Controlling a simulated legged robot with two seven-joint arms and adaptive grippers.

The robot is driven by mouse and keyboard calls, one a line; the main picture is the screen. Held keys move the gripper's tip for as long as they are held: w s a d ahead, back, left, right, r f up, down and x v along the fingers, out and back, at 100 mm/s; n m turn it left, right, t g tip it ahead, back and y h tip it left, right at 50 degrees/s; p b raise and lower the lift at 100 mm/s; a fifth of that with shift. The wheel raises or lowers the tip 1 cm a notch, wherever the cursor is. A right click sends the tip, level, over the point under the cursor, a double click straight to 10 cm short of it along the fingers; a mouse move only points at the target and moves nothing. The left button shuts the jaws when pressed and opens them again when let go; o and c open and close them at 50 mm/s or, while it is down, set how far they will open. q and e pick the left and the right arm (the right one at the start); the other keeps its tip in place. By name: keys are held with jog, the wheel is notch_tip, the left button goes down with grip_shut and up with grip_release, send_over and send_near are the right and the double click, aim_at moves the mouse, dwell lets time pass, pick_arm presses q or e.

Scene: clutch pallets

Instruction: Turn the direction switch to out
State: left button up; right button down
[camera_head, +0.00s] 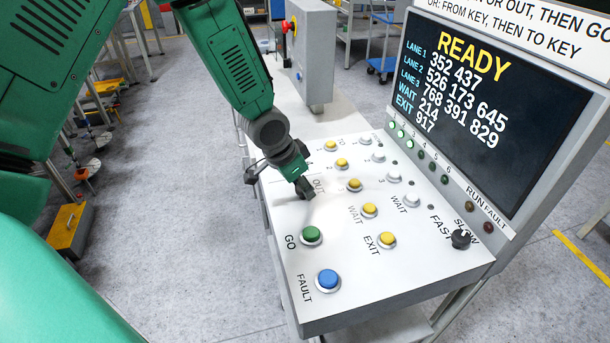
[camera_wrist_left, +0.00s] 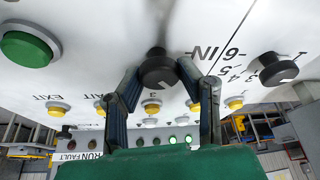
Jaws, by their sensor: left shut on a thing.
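I cannot tell which way the knob points. My right gripper is not in view.
A green GO button (camera_head: 311,234), a blue FAULT button (camera_head: 328,280) and several yellow and white buttons stand close by. A second black knob (camera_wrist_left: 278,69) is near the switch. The SLOW/FAST knob (camera_head: 460,239) sits at the right. The screen (camera_head: 485,105) reads READY.

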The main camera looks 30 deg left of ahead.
pick_arm(q)
jog(key=shift+a+r+m+h+p, duration=0.15)
jog(key=shift+m+h+p, duration=0.15)
jog(key=shift+m+p, duration=0.6)
jog(key=o, duration=1.1)
jog(key=shift+o, duration=0.2)
jog(key=shift+s+a, duration=0.1)
jog(key=shift+s, duration=0.1)
jog(key=shift+a, duration=0.1)
